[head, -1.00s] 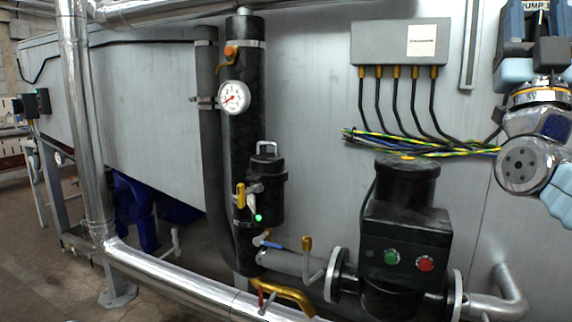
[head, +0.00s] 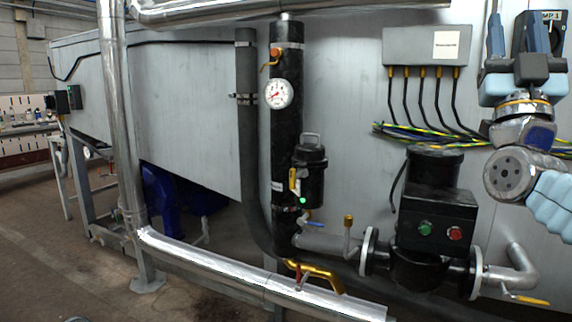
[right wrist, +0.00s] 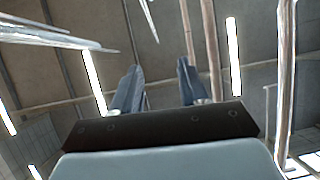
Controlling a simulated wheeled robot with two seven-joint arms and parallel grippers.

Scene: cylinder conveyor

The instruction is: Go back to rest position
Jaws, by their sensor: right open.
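My right gripper (head: 523,38) is raised at the upper right of the head view, its fingers pointing up in front of the grey wall. In the right wrist view its two fingers (right wrist: 158,88) stand apart with nothing between them. They point up toward the ceiling. My left gripper is in neither view.
A grey junction box (head: 428,52) with cables is left of the gripper. A dial gauge (head: 279,94) and metal pipes (head: 118,120) are further left. Floor (head: 60,240) is open at left.

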